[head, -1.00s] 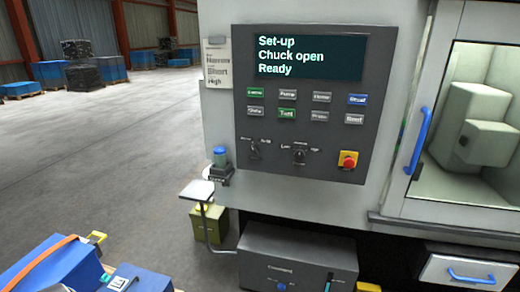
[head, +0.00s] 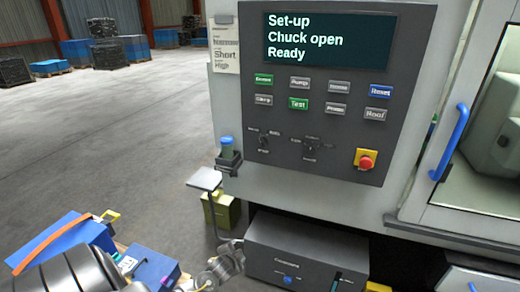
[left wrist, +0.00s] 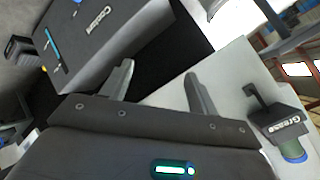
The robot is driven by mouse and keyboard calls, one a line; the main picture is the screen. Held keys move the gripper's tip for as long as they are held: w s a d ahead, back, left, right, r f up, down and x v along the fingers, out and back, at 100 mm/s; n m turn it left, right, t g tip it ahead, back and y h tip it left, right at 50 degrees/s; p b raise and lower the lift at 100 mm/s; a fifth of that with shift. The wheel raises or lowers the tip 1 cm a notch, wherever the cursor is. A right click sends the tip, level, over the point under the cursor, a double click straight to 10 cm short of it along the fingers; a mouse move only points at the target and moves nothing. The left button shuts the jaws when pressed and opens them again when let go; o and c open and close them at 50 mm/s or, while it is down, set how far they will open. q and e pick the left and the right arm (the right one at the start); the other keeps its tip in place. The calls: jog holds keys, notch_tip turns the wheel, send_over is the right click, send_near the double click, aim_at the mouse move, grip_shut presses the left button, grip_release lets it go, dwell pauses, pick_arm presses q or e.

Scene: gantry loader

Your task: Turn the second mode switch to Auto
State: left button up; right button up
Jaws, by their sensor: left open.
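The dark control panel (head: 330,120) fills the upper middle of the head view. Two rotary switches sit low on it: a left one (head: 264,140) and a right one (head: 311,146). Their labels are too small to read surely, and I cannot tell where the knobs point. The display (head: 328,42) reads "Set-up, Chuck open, Ready". In the left wrist view my left gripper (left wrist: 161,88) is open, with nothing between its fingers. It is away from the panel, which that view does not show. My right gripper is not in view.
A red emergency button (head: 365,161) is right of the switches, under several push buttons. A blue-capped container (head: 227,148) and a small shelf (head: 205,178) stick out left of the panel. A grey coolant box (head: 300,255) stands below. The blue door handle (head: 450,143) is at right.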

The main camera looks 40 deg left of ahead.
pick_arm(q)
jog(key=w+a+r+m+t+y, duration=0.15)
jog(key=w+r, duration=0.25)
jog(key=r, duration=0.6)
jog(key=w+r+t, duration=0.2)
jog(key=w+r, duration=0.2)
jog(key=r, duration=0.6)
jog(key=t, duration=0.4)
send_near(260, 143)
jog(key=shift+m+g, duration=0.25)
jog(key=shift+m, duration=0.2)
jog(key=p+x, duration=0.2)
jog(key=x, duration=0.1)
jog(key=p+x, duration=0.1)
jog(key=x, duration=0.3)
jog(key=shift+w+r+p, duration=0.2)
jog(key=shift+w+p, duration=0.1)
jog(key=shift+p, duration=0.1)
jog(key=shift+w+a+f, duration=0.15)
jog(key=shift+w, duration=0.4)
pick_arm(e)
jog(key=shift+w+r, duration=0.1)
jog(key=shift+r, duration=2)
pick_arm(q)
jog(key=shift+c, duration=0.3)
jog(key=c, duration=0.9)
